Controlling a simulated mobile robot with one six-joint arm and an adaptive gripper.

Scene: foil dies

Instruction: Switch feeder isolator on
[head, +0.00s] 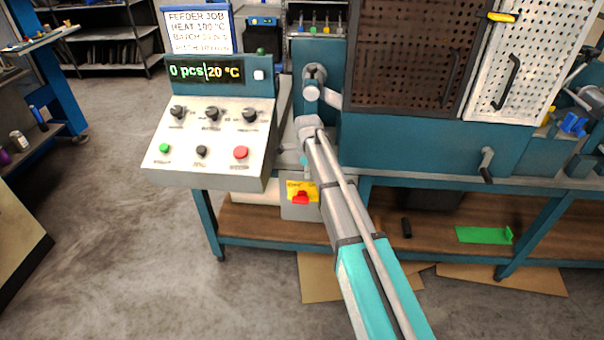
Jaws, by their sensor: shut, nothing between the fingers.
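The feeder isolator is a red rotary knob (300,197) on a yellow plate (293,188), set on a grey box (300,211) below the control panel. The plate's small lettering seems to include "ON", but I cannot tell which mark the knob points to. My teal and grey arm reaches up from the bottom and passes just right of the isolator in the picture. I cannot make out the fingers of my gripper. The feeder display (218,72) is lit and reads "0 pcs" and "20 °C".
The sloped panel (187,150) carries black knobs, a green button (164,148), a black button and a red button (241,152). A crank handle (487,165) sticks out at right. A green piece (484,235) lies on the lower shelf. The floor at left is clear.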

